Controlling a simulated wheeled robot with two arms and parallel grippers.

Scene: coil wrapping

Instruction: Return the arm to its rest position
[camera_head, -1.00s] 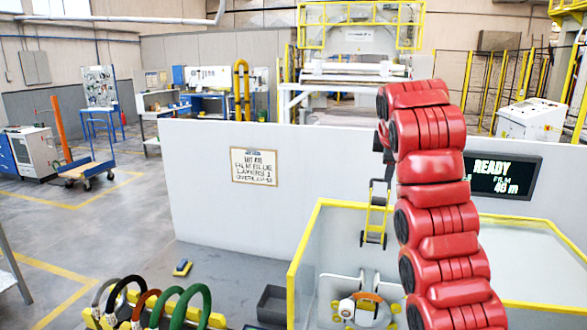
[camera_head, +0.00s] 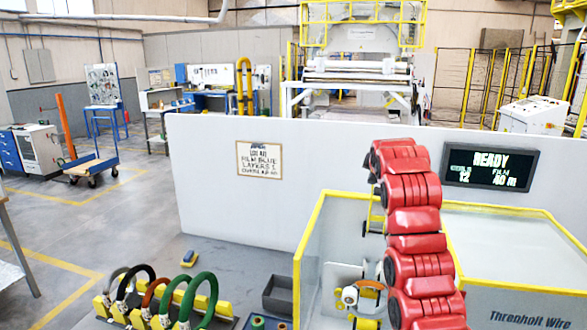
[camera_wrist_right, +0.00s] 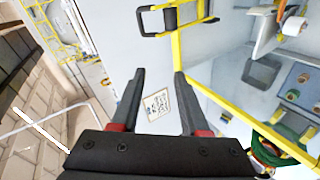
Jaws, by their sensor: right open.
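My red right arm (camera_head: 412,235) rises from the bottom of the head view in front of the yellow-framed wrapping cell (camera_head: 313,235). My left gripper is in neither view.
Several coils, such as a green one (camera_head: 205,300), stand in a yellow rack at the lower left. A dark bin (camera_head: 283,294) lies beside the cell. A white partition (camera_head: 220,200) stands behind. The display (camera_head: 490,167) reads READY.

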